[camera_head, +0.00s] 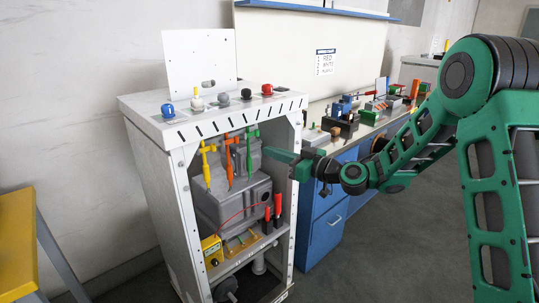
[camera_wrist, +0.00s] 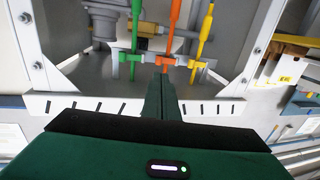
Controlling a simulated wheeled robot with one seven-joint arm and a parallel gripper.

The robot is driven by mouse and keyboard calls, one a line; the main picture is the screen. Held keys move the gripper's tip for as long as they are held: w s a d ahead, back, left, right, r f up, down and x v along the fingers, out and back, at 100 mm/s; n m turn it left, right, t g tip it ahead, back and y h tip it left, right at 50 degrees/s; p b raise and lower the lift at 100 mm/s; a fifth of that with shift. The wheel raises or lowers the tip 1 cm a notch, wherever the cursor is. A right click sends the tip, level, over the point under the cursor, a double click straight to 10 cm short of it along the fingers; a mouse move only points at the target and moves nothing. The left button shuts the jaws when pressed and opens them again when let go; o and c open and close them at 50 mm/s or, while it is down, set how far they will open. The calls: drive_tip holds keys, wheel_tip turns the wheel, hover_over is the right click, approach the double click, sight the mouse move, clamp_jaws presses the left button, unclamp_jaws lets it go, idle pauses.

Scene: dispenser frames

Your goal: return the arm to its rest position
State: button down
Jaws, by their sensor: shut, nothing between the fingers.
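My green arm reaches in from the right in the head view. My gripper (camera_head: 270,153) is at the upper front opening of the white dispenser frame (camera_head: 172,148), close to the green lever. In the wrist view my gripper (camera_wrist: 163,78) is shut, its two fingers together and empty. Its fingertips overlap the foot of the orange lever (camera_wrist: 169,45) in that view; I cannot tell whether they touch. The green lever (camera_head: 249,152), orange lever (camera_head: 228,160) and yellow lever (camera_head: 206,163) hang side by side inside the frame.
Several coloured knobs, one blue (camera_head: 167,109) and one red (camera_head: 267,89), stand on the frame's top. A blue cabinet (camera_head: 327,232) with a cluttered bench stands to the right. A yellow-topped stand (camera_head: 17,240) is at the left. Open floor (camera_head: 380,250) lies in front of the cabinet.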

drive_tip(key=s+d+f+m+g+h, duration=0.35)
drive_tip(key=s+d+h, duration=0.4)
drive_tip(key=d, duration=0.75)
drive_tip(key=s+d+f+m+g+h, duration=0.2)
drive_tip(key=s+d+f+m+h, duration=0.15)
drive_tip(key=s+d, duration=0.9)
drive_tip(key=s+d+m+g+h, duration=0.1)
drive_tip(key=s+d+m, duration=0.4)
drive_tip(key=s, duration=0.7)
drive_tip(key=s+d+m+g+h, duration=0.2)
drive_tip(key=s+d+m+g, duration=0.2)
drive_tip(key=s+d, duration=0.6)
drive_tip(key=s+m, duration=0.1)
drive_tip(key=s, duration=0.2)
drive_tip(key=shift+h, duration=0.3)
